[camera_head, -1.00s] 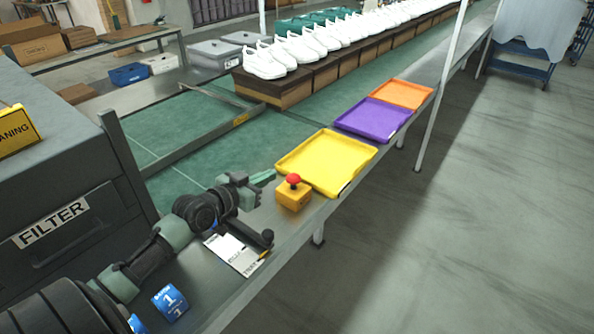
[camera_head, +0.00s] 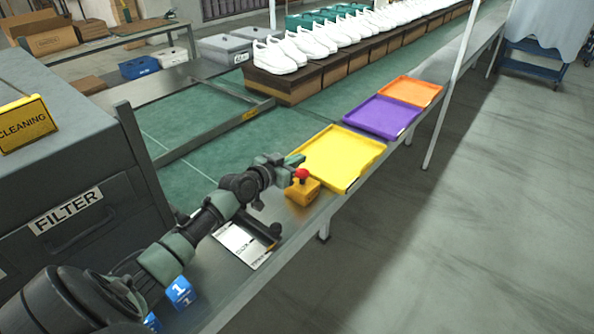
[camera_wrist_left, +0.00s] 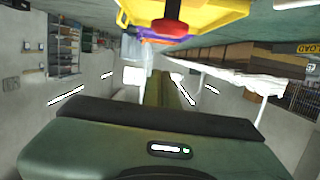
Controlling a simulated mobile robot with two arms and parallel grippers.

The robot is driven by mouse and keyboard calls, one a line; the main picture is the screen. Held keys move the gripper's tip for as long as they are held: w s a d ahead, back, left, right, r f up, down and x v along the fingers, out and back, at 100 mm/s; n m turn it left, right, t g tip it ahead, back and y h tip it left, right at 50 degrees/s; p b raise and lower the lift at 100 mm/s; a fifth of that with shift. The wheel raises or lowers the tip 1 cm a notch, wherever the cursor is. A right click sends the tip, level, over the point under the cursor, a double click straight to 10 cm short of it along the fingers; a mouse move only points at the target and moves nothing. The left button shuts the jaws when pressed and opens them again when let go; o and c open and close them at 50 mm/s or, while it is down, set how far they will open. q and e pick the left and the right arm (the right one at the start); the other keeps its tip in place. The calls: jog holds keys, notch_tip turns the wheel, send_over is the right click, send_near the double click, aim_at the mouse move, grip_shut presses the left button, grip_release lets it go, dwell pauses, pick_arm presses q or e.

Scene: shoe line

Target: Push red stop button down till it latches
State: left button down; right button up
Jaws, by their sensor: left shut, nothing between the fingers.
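The red stop button (camera_head: 302,173) sits on top of a small yellow box (camera_head: 301,193) on the metal table edge. My left gripper (camera_head: 295,160) is shut and empty. In the head view its tips are close to the button, just behind and a little above it; I cannot tell whether they touch. How far the button is pressed cannot be told. My right gripper is not in view.
A yellow tray (camera_head: 341,156), a purple tray (camera_head: 382,116) and an orange tray (camera_head: 411,91) lie along the table beyond the button. A clipboard with paper (camera_head: 241,243) lies under my left arm. White shoes (camera_head: 318,40) stand on boxes behind.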

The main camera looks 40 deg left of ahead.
aim_at(302, 177)
pick_arm(q)
jog(key=shift+a+f+b, duration=0.1)
jog(key=shift+f+b, duration=0.45)
jog(key=shift+f, duration=1.45)
